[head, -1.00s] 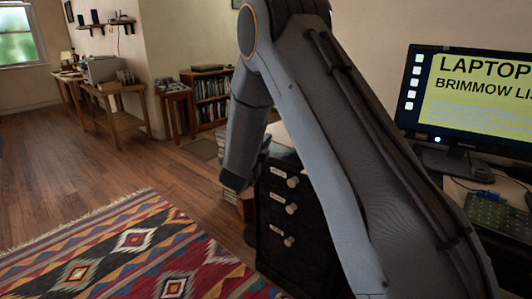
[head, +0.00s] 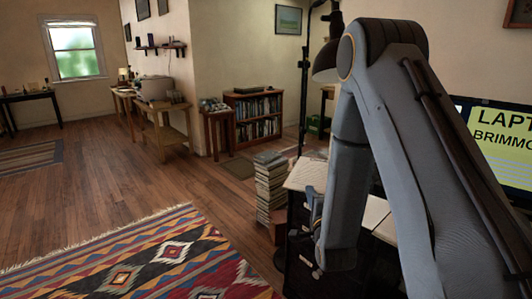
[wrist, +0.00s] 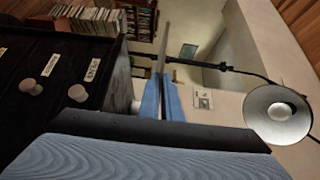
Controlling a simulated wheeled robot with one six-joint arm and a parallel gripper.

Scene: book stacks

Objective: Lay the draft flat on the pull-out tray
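Pale printed sheets lie on the desk, one on the near left corner (head: 308,175) and one behind my arm (head: 376,212). I cannot tell which of them is the draft. No pull-out tray can be made out. My gripper (head: 311,206) hangs beside the dark drawer cabinet (head: 300,262), partly hidden by my own wrist. In the wrist view its two blue fingers (wrist: 162,98) stand close together, with a thin grey strip beyond them. I see no sheet clearly held.
Stacked books (head: 270,185) stand on the floor left of the cabinet. The drawer knobs (wrist: 78,92) are close to my gripper in the wrist view. A lamp (head: 326,65) and a monitor (head: 495,140) stand at the desk. The floor and patterned rug (head: 165,255) are clear.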

